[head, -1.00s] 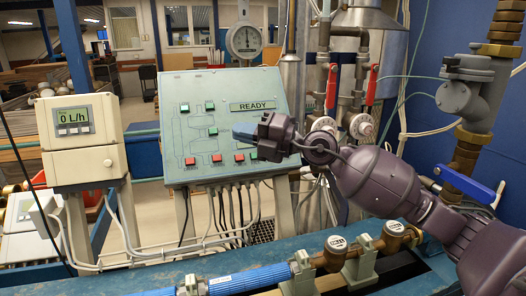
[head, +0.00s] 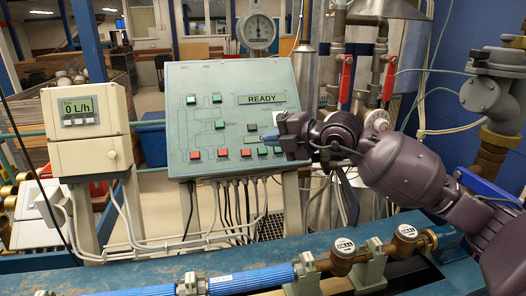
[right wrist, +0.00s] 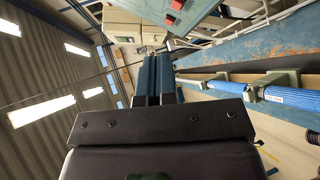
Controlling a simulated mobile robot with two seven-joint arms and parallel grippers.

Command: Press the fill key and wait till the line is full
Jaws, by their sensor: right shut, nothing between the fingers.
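The grey-green control panel (head: 240,75) stands tilted in the middle of the head view, with a display (head: 262,98) reading READY. Green keys (head: 262,151) and red keys (head: 223,153) sit on it; their labels are too small to read, so I cannot tell which is the fill key. My right gripper (head: 268,136) is shut and empty, its blue fingertips in front of the panel's lower right, just above the bottom row of keys. I cannot tell whether they touch the panel. The shut fingers also show in the right wrist view (right wrist: 155,78). My left gripper is out of view.
A meter (head: 88,125) at the left reads 0 L/h. A round dial gauge (head: 257,31) stands behind the panel. Red-handled valves (head: 346,78) and pipes stand at the right. A blue pipe (head: 250,281) with brass meters (head: 343,249) runs along the front bench.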

